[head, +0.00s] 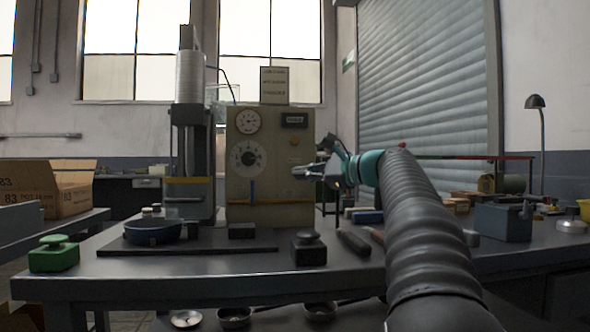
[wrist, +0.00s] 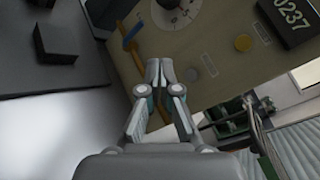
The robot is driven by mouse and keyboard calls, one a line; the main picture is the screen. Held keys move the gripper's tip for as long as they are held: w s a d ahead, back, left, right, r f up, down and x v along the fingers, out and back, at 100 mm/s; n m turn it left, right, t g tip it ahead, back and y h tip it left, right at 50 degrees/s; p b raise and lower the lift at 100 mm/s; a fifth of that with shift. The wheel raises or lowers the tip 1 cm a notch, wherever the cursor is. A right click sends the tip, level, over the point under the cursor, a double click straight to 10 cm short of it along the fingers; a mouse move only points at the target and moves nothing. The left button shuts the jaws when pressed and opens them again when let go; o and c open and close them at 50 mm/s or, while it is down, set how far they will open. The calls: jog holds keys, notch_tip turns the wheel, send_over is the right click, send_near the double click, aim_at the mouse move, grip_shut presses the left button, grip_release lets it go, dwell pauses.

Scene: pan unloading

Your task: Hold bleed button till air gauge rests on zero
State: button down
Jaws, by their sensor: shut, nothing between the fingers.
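The cream machine panel (head: 232,184) stands on the bench. Its small upper gauge (head: 247,121) has a white face; the needle is too small to read. A larger dial (head: 249,158) sits below it, and its edge shows in the wrist view (wrist: 172,12). A round yellow button (head: 295,141) is under the counter; it also shows in the wrist view (wrist: 243,42). A small grey round button (wrist: 190,75) lies just right of my fingertips in the wrist view; I cannot tell which button is the bleed. My gripper (head: 297,172) is shut and empty at the panel's right side; contact is unclear.
An orange bar (head: 285,201) and a blue lever (head: 251,191) are low on the panel. A press column with a blue pan (head: 152,232) stands left.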

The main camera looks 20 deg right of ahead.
jog(key=shift+w+d+p, duration=0.25)
jog(key=shift+w+p, duration=0.35)
jog(key=shift+w, duration=0.3)
jog(key=shift+w+d+p, duration=0.25)
jog(key=shift+w+p, duration=0.35)
jog(key=shift+w, duration=0.35)
jog(key=shift+w+d+p, duration=0.25)
jog(key=shift+w+p, duration=0.35)
jog(key=shift+w, duration=0.3)
jog(key=shift+w, duration=0.15)
jog(key=shift+w+d+p, duration=0.15)
jog(key=shift+w+p, duration=0.15)
jog(key=shift+p, duration=0.3)
jog(key=shift+w+d+p, duration=0.1)
jog(key=shift+w+p, duration=0.3)
jog(key=shift+p, duration=0.05)
dwell(1.4)
dwell(0.3)
jog(key=shift+s+a+b, duration=0.25)
jog(key=shift+s+b, duration=0.25)
jog(key=shift+s, duration=0.35)
